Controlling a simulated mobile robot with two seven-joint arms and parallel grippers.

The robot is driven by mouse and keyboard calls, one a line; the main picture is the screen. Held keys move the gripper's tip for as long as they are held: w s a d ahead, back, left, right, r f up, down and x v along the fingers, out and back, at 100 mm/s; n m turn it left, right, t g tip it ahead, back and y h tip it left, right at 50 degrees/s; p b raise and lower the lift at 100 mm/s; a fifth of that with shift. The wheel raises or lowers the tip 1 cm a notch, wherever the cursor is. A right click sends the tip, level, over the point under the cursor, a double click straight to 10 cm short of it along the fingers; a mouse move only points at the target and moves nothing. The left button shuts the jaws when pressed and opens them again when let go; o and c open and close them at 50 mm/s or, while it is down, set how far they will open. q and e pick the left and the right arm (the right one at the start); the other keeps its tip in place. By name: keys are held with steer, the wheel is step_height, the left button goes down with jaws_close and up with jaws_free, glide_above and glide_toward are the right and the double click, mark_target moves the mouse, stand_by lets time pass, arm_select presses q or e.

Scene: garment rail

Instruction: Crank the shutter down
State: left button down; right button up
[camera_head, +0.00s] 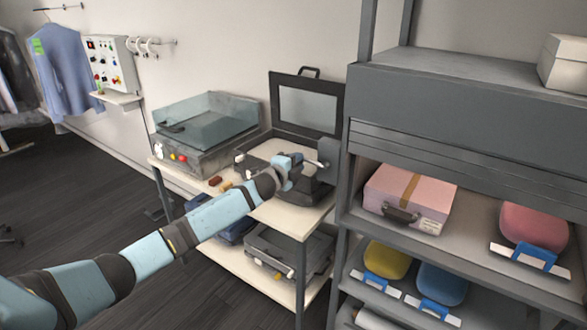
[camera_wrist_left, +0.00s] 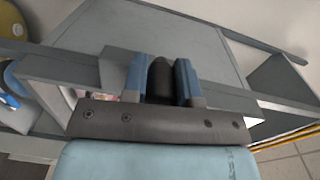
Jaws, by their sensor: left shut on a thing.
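The grey shutter (camera_head: 440,152) hangs as a short band of slats below its housing (camera_head: 450,105) on the shelf unit at the right. The compartment below it is open. My left gripper (camera_head: 305,164) is at the left side of the unit, by the crank (camera_head: 325,155). In the left wrist view, the blue fingers of my left gripper (camera_wrist_left: 161,82) are shut on the dark crank handle (camera_wrist_left: 160,76) between them. The head view shows little of the handle, which the gripper partly hides. My right gripper is in neither view.
A pink case (camera_head: 408,195) and a red rounded item (camera_head: 533,225) sit in the open compartment. Left of the unit, a table (camera_head: 275,215) carries an open-lidded device (camera_head: 305,105) and a clear-covered machine (camera_head: 205,130), close to my left arm.

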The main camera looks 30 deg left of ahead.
arm_select(q)
steer(key=shift+d+r+m+p, duration=0.1)
steer(key=shift+r+m+p, duration=0.5)
steer(key=shift+m, duration=0.4)
steer(key=shift+r, duration=0.15)
steer(key=c, duration=0.9)
jaws_free()
steer(key=s+b, duration=0.2)
steer(key=s, duration=1.1)
steer(key=shift+s+a+r+b, duration=0.2)
steer(key=shift+s+a+b, duration=0.2)
